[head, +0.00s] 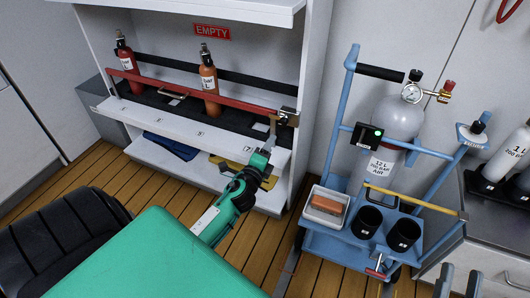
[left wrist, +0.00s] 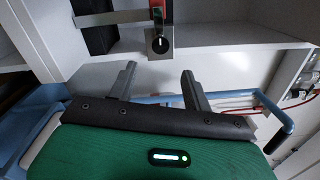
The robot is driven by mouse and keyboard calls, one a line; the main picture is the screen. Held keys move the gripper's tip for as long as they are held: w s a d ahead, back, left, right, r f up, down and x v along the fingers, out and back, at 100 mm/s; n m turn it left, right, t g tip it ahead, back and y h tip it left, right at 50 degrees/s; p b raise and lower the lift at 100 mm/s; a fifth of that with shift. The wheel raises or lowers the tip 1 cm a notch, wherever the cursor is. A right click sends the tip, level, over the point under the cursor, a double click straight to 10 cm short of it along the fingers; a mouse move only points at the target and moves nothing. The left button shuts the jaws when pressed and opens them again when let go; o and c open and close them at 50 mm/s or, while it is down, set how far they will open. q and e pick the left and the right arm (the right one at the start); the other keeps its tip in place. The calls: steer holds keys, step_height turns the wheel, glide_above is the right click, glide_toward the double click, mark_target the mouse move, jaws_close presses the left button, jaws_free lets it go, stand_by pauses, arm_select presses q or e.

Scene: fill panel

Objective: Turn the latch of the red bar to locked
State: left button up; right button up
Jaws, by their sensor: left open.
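The red bar (head: 205,91) runs across the front of the shelf, in front of two bottles. The latch (head: 287,118) is at its right end by the shelf's side wall. In the left wrist view the latch (left wrist: 160,43) shows as a dark knob with a small white mark, below the end of the red bar (left wrist: 157,10). My left gripper (head: 271,140) is just below the latch; its fingers (left wrist: 160,82) are apart and empty, with the latch ahead between them. My right gripper (head: 459,280) shows only its two parted fingers at the bottom right.
A red bottle (head: 123,62) and an orange bottle (head: 208,78) stand behind the bar. A blue trolley (head: 339,243) with a grey cylinder (head: 393,121) stands right of the shelf. A dark seat (head: 60,245) is at the lower left. Wooden floor (head: 265,240) lies between.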

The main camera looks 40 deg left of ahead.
arm_select(q)
steer(key=shift+v, duration=1.2)
